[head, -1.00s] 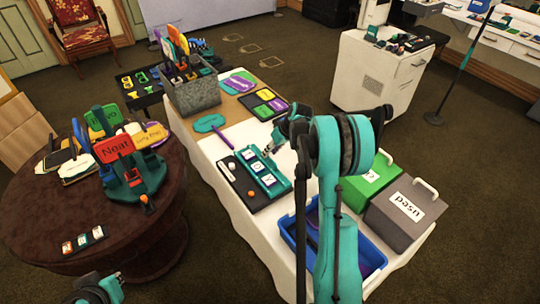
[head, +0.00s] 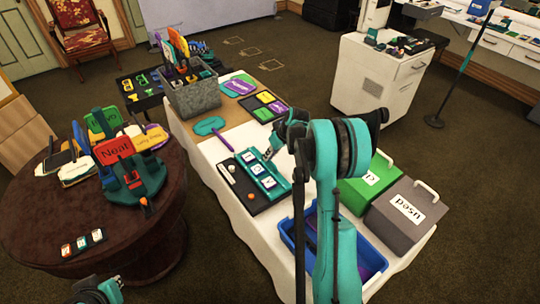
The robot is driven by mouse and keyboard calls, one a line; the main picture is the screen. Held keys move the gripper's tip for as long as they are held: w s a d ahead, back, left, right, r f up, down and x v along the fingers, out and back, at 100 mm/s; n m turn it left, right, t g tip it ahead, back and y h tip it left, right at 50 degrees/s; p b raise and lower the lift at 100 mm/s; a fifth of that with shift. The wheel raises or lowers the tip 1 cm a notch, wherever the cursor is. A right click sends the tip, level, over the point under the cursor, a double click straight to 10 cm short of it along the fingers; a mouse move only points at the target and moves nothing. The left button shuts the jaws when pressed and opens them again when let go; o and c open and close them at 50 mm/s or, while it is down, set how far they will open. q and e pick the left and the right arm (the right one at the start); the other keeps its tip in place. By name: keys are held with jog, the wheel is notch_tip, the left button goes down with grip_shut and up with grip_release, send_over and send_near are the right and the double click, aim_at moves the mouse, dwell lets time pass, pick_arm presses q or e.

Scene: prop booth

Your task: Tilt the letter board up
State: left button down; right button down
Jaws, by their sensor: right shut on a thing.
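The teal letter board (head: 283,188) with a row of white letter tiles (head: 257,169) lies on the black tray on the white-draped table. In the head view my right gripper (head: 268,155) is at the board's far right edge, shut on it; its fingertips are small and partly hidden by my arm. How far the board is tilted is hard to tell. My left gripper (head: 103,290) shows only in part at the bottom left edge, away from the board; its fingers are cut off.
A blue bin (head: 290,243), a green box (head: 365,184) and a grey box (head: 405,212) stand to the right. A grey planter (head: 195,98) is behind. A round brown table (head: 45,215) with signs stands at left.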

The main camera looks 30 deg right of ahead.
jog(key=shift+a+r+h+p, duration=0.5)
jog(key=shift+a+r+h, duration=0.3)
jog(key=shift+h, duration=0.1)
jog(key=shift+s+a+r+n+h+p, duration=0.1)
jog(key=shift+a+r+n+h+p, duration=0.3)
jog(key=shift+a+r+h, duration=0.55)
jog(key=shift+a+h, duration=0.25)
jog(key=shift+a, duration=0.15)
jog(key=shift+s+a+r, duration=0.1)
jog(key=shift+a, duration=0.25)
jog(key=c, duration=1.6)
grip_release()
jog(key=shift+a, duration=0.1)
jog(key=shift+r, duration=0.15)
